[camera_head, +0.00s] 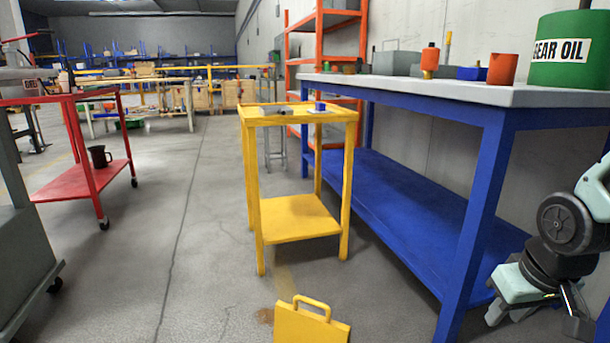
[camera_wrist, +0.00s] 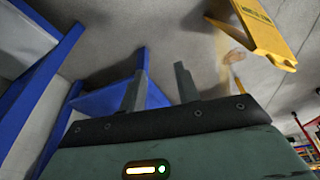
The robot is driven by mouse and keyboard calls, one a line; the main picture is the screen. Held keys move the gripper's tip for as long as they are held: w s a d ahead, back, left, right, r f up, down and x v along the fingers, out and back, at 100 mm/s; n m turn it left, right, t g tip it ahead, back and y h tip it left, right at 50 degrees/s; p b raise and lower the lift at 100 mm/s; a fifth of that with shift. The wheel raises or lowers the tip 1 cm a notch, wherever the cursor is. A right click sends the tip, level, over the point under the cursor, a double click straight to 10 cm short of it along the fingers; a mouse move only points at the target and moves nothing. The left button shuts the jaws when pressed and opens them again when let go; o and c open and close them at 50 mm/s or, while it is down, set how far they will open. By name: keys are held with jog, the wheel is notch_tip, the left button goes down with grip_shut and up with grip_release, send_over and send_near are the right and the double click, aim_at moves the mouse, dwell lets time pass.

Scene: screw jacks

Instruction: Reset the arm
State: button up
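My arm shows at the right edge of the head camera view, folded low beside the blue workbench (camera_head: 478,215). In the wrist view my gripper (camera_wrist: 161,70) has its two dark fingers apart with nothing between them, so it is open and empty. Beyond the fingers the wrist view shows grey floor and blue bench parts (camera_wrist: 105,98). In the head view I cannot make out the fingers clearly.
A yellow floor sign (camera_head: 308,326) stands low in front; it also shows in the wrist view (camera_wrist: 262,28). A yellow cart (camera_head: 298,218) is ahead. A red cart (camera_head: 75,184) is left. An oil drum (camera_head: 568,68) stands on the bench. Floor left of centre is clear.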

jog(key=s+a+r+n+g+p, duration=0.2)
jog(key=s+a+r+n+p, duration=0.25)
jog(key=s+a+r, duration=0.35)
jog(key=s+a+r+n+g+p, duration=0.1)
jog(key=s+a+r+n+p, duration=0.2)
jog(key=s+a+r+p, duration=0.6)
notch_tip(320, 180, up, 33)
jog(key=w+a+p, duration=0.1)
jog(key=p, duration=3.2)
jog(key=shift+w+a+y, duration=0.3)
jog(key=shift+y, duration=0.1)
